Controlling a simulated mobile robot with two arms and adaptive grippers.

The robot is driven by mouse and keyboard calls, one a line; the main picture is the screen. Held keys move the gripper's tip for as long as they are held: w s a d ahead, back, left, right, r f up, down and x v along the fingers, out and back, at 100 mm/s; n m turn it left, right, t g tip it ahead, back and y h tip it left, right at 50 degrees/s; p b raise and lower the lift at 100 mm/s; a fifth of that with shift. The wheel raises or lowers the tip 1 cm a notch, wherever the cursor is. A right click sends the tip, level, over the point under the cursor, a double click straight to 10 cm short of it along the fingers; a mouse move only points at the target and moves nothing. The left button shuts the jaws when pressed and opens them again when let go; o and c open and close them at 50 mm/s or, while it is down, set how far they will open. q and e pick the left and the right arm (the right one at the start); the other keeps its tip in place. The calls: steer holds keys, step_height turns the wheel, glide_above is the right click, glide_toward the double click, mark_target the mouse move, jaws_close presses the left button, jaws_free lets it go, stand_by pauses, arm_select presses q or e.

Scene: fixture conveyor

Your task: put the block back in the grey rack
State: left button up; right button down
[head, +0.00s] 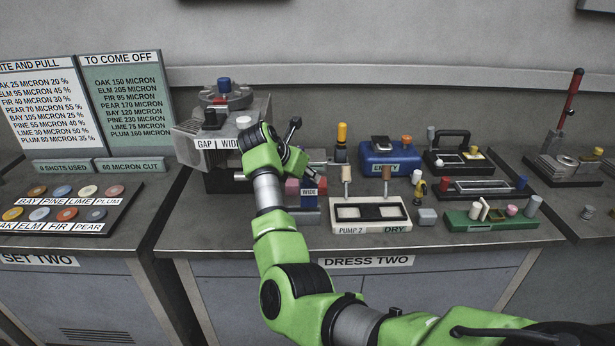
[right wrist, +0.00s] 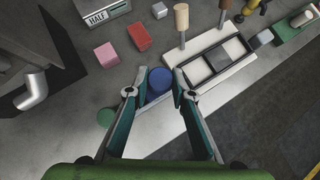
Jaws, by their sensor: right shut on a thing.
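My right gripper (right wrist: 156,87) is shut on a round blue block (right wrist: 160,80), one fingertip on each side of it. A pink block (right wrist: 107,55), a red block (right wrist: 138,37) and a small grey block (right wrist: 159,10) lie near the gripper. My left gripper is not in view.
A white PUMP 2 tray (head: 370,227) with two upright handles stands just right of my gripper. Behind it is a blue EMPTY box (head: 390,160). A green rack (head: 490,217) stands at right. The GAP machine (head: 200,135) stands at left. The bench's front edge is close.

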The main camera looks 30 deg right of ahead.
steer(key=shift+f, duration=0.35)
steer(key=shift+w+d+f+b, duration=0.15)
steer(key=shift+w+f+b, duration=0.05)
steer(key=shift+f+b, duration=0.25)
steer(key=c, duration=1.8)
jaws_free()
steer(key=shift+s+r, duration=0.1)
steer(key=shift+r, duration=0.1)
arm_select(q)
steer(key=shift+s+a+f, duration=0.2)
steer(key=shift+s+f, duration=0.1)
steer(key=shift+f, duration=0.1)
arm_select(e)
steer(key=shift+o, duration=0.2)
